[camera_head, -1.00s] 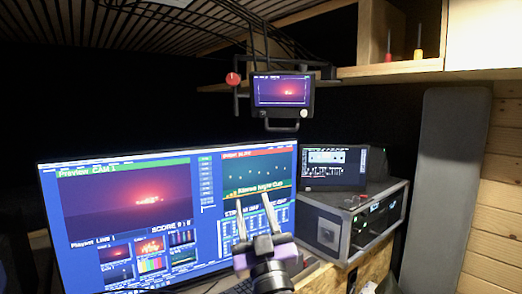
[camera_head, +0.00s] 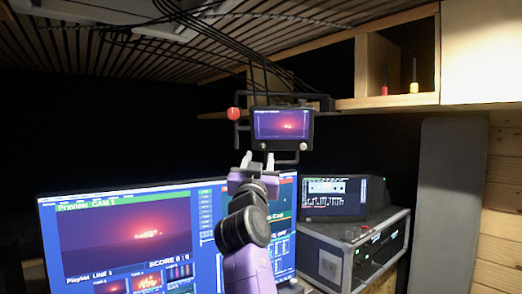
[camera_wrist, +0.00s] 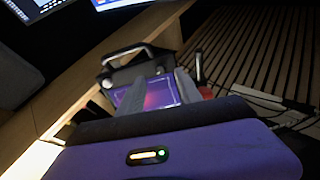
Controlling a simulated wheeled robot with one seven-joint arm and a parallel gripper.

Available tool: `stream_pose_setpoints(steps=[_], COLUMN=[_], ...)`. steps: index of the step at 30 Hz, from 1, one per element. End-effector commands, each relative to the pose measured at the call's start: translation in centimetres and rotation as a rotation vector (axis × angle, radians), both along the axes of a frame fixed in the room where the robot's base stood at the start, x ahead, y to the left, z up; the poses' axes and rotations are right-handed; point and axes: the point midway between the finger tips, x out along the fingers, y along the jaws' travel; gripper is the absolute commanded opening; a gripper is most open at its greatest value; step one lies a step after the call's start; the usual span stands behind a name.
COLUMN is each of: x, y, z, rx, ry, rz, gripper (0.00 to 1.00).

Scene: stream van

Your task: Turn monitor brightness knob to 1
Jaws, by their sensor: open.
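The small monitor (camera_head: 282,124) hangs in its cage under the shelf, its screen lit dark red and purple. A small pale knob (camera_head: 303,146) sits at its lower right corner; its setting is too small to read. My gripper (camera_head: 258,160) is raised just below the monitor's lower left part, left of the knob, with its two fingers apart and empty. The wrist view shows the monitor (camera_wrist: 160,94) inverted beyond my fingers, which cover part of it. I cannot tell how far the fingertips are from the monitor.
A red ball-ended knob (camera_head: 234,113) is on the cage's left side. Cables hang above. A large desktop screen (camera_head: 130,235) stands below left. A small screen unit (camera_head: 335,197) rests on a grey equipment case (camera_head: 325,262). A wooden shelf (camera_head: 390,101) runs at the upper right.

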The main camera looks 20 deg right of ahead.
Motion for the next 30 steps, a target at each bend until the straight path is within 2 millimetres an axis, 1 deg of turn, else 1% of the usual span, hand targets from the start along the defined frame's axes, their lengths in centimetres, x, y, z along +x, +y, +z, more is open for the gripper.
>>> stream_pose_setpoints(steps=[1, 3, 9, 15, 23, 24, 29, 30], x=[0.7, 1.6, 3.5, 4.3, 4.3, 4.3, 4.3, 4.3], y=[-0.4, -0.7, -1.4, -1.7, -1.7, -1.7, -1.7, -1.7], z=[0.6, 1.0, 1.7, 2.0, 2.0, 2.0, 2.0, 2.0], rx=[-0.001, 0.000, -0.002, -0.001, -0.001, -0.001, -0.002, -0.002], ry=[0.001, 0.000, 0.000, -0.001, -0.002, -0.002, -0.001, -0.001], rz=[-0.003, -0.001, -0.002, 0.001, 0.001, 0.001, 0.000, 0.000], gripper=[0.41, 0.41, 0.41, 0.41, 0.41, 0.33, 0.02, 0.00])
